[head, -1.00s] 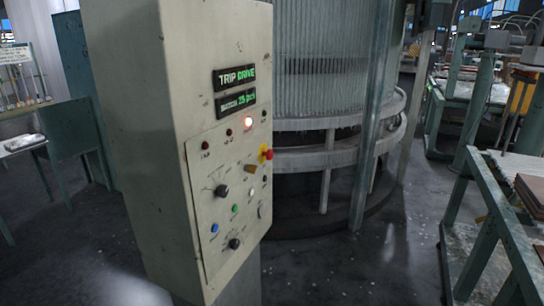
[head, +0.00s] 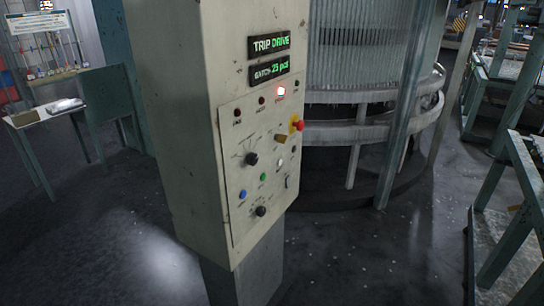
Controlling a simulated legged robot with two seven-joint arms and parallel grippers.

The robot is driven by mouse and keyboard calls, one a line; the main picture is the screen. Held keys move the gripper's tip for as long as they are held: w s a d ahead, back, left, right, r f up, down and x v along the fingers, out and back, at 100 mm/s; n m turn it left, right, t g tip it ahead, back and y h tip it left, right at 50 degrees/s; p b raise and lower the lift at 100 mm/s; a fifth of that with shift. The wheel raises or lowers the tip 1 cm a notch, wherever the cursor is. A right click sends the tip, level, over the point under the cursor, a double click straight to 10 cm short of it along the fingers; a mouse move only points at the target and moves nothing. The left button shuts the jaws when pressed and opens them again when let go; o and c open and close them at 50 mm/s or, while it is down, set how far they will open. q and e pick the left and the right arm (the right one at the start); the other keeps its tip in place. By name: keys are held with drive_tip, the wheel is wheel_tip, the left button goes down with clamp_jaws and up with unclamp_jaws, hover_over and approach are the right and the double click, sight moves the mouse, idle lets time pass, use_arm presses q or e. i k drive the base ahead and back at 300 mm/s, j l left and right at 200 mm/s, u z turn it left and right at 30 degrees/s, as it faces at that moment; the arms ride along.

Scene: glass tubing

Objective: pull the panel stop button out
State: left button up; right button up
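The stop button (head: 299,124) is a red mushroom head on a yellow base. It sticks out near the right edge of the control panel (head: 232,130) on a tall beige cabinet (head: 180,110). Whether it is pressed in or out cannot be told at this size. Neither of my grippers is in view.
The cabinet stands on a grey pedestal (head: 243,283). A round machine with a glass tube bundle (head: 360,60) and a ring rail (head: 345,132) stands close behind it. Green-framed tables (head: 510,220) are at right. The dark floor (head: 360,260) in front is clear.

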sight(300, 125)
drive_tip(key=i+l+u, duration=0.15)
drive_tip(key=i+l, duration=1.1)
drive_tip(key=i, duration=0.15)
